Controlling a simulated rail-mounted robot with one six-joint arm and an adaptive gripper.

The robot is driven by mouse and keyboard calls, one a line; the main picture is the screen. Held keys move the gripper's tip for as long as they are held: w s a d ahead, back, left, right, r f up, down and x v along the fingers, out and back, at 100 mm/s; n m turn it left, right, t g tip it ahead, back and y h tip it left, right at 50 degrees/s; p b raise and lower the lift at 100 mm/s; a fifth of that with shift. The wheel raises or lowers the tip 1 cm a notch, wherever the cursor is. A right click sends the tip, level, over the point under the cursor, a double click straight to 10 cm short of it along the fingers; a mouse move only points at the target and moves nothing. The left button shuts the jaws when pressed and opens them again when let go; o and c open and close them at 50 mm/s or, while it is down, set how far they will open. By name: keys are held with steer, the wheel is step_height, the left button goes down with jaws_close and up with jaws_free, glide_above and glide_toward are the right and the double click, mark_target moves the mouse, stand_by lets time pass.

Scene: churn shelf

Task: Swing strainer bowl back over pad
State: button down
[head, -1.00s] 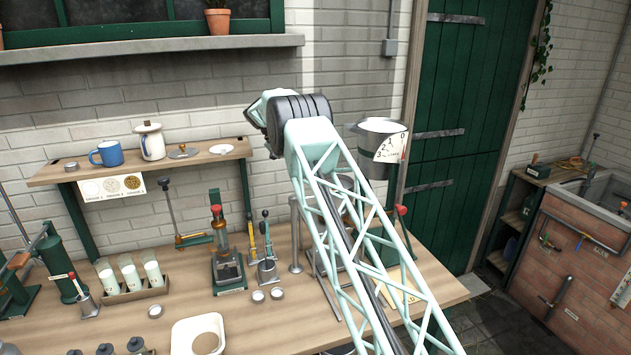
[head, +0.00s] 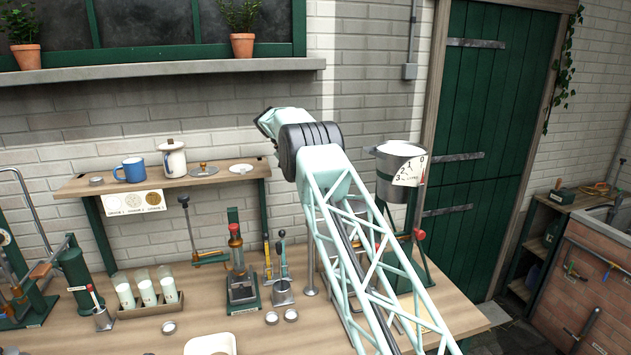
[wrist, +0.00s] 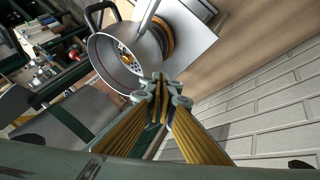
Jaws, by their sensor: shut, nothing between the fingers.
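In the wrist view, the strainer bowl (wrist: 103,57) is a grey metal bowl with a perforated plate inside and a dark loop handle on its rim. It sits left of a round pad with an orange ring (wrist: 166,42), its near edge overlapping the ring in this view. A grey bar crosses over the ring. My gripper (wrist: 163,84) is shut and empty, its tips just below the bowl and ring in the picture. I cannot tell whether they touch the bowl. In the head view my arm hides the bowl, the pad and my gripper.
A wall shelf (head: 220,177) holds crockery.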

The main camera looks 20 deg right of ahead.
steer(key=v, duration=0.6)
steer(key=shift+r, duration=0.15)
steer(key=shift+a, duration=0.15)
stand_by(0.6)
steer(key=s+a+r+n+t+y+b, duration=0.2)
steer(key=s+a+r+n+b, duration=0.15)
steer(key=s+r, duration=1.05)
steer(key=s+a+r+n+t+y+b, duration=0.15)
steer(key=s+r, duration=0.25)
steer(key=s, duration=0.5)
steer(key=s+a+r+n+b, duration=0.1)
steer(key=s+a+r+n, duration=0.2)
steer(key=s, duration=0.7)
steer(key=s+a+f+n+t+y+b, duration=0.1)
steer(key=s+a+f+b, duration=0.1)
steer(key=s, duration=0.9)
steer(key=s+a+f+n+y+b, duration=0.1)
steer(key=s+a+f+n, duration=0.1)
steer(key=s, duration=1)
steer(key=s+a+f+n+t+b, duration=0.1)
steer(key=s+a+f, duration=0.1)
steer(key=s+f, duration=0.5)
steer(key=s+a+f+t+y+b, duration=0.1)
steer(key=s+f, duration=0.6)
steer(key=s, duration=0.7)
steer(key=shift+s+a+f+n+b, duration=0.2)
steer(key=shift+s+a+n+b, duration=0.2)
steer(key=shift+a, duration=0.1)
